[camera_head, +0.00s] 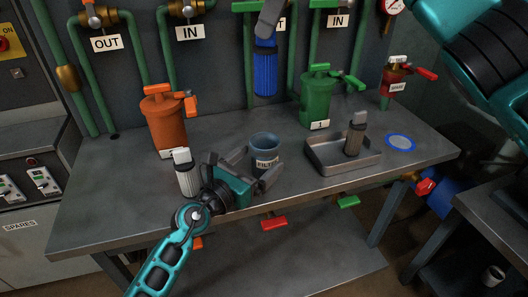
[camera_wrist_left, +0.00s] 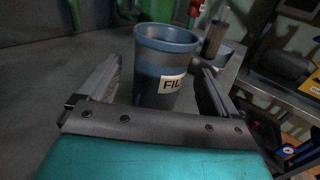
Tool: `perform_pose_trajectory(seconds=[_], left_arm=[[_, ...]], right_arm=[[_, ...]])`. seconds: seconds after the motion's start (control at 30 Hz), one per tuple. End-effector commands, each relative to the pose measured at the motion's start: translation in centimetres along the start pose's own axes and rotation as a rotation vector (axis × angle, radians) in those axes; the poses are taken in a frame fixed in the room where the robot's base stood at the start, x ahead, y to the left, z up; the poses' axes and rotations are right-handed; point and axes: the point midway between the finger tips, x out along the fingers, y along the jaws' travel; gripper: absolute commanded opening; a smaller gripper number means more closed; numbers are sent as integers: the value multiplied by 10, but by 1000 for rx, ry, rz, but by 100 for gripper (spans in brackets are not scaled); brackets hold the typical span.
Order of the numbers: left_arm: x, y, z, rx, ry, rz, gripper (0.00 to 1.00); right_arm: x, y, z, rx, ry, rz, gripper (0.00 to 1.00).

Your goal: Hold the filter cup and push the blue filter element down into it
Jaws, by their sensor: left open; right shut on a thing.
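The filter cup (camera_head: 263,143) is a blue-grey open cup with a white "FILTER" label, standing upright on the metal bench. My left gripper (camera_head: 256,167) is open, with one finger on each side of the cup. In the left wrist view the cup (camera_wrist_left: 160,70) stands between the two fingers; whether they touch it I cannot tell. My right gripper (camera_head: 268,20), at the top, is shut on the blue filter element (camera_head: 265,72). The element hangs upright, in line above the cup in the picture and clear of it. The inside bottom of the cup is hidden.
A white filter (camera_head: 187,178) stands left of my left gripper. An orange housing (camera_head: 165,122) and a green housing (camera_head: 316,102) stand behind. A grey tray (camera_head: 325,163) with a dark filter (camera_head: 355,138) lies right of the cup, beside a blue-rimmed disc (camera_head: 400,142).

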Motion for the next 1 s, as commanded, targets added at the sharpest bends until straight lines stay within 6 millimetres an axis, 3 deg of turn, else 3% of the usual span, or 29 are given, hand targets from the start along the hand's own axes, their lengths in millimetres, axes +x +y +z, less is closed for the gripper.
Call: perform_pose_trajectory(seconds=[0.23, 0.63, 1.0], left_arm=[[30, 0, 1, -1, -1, -1, 92], [36, 0, 0, -2, -1, 0, 92], [36, 0, 0, -2, -1, 0, 58]], right_arm=[[0, 0, 0, 0, 0, 0, 0], [0, 0, 0, 0, 0, 0, 0], [0, 0, 0, 0, 0, 0, 0]])
